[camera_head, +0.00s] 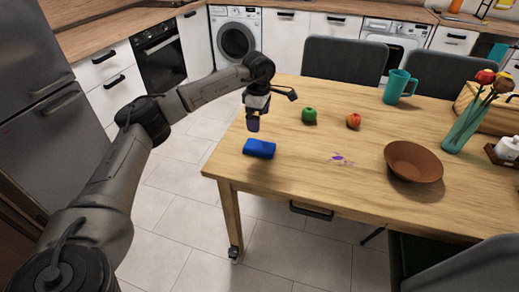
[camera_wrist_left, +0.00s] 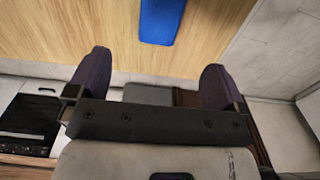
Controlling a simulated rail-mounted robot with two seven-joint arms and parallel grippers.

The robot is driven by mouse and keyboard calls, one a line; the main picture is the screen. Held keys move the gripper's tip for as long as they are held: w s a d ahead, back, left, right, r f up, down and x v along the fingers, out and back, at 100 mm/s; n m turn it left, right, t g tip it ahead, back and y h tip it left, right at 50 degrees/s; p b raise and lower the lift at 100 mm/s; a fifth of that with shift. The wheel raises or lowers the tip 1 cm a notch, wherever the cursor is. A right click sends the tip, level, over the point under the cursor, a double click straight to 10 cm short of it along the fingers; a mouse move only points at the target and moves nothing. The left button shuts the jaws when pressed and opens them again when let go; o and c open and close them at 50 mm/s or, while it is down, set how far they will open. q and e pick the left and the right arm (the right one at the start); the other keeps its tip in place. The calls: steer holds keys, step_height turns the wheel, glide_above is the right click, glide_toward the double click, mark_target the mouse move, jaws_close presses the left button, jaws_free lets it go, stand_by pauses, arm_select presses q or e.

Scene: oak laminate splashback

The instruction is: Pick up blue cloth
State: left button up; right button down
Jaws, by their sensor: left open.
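The blue cloth (camera_head: 259,149) lies folded on the wooden table (camera_head: 290,180), near its left front corner. It also shows at the top edge of the left wrist view (camera_wrist_left: 162,20), partly cut off. My left gripper (camera_head: 253,122) hangs above the table, just behind and above the cloth, and does not touch it. In the left wrist view its two dark fingers (camera_wrist_left: 152,82) stand wide apart with nothing between them. My right gripper is in neither view.
A green apple (camera_head: 309,115) and a red-yellow apple (camera_head: 354,121) lie right of the gripper. A brown bowl (camera_head: 413,163), teal mug (camera_head: 399,87) and flower vase (camera_head: 462,130) stand farther right. Chairs (camera_head: 343,62) stand behind the table.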

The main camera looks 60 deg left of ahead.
mark_target(259, 145)
arm_select(q)
step_height(259, 145, down, 7)
steer(key=b, duration=0.2)
steer(key=shift+f+b, duration=0.1)
steer(key=shift+b, duration=0.25)
step_height(259, 145, down, 5)
steer(key=b, duration=0.4)
steer(key=shift+d+f, duration=0.15)
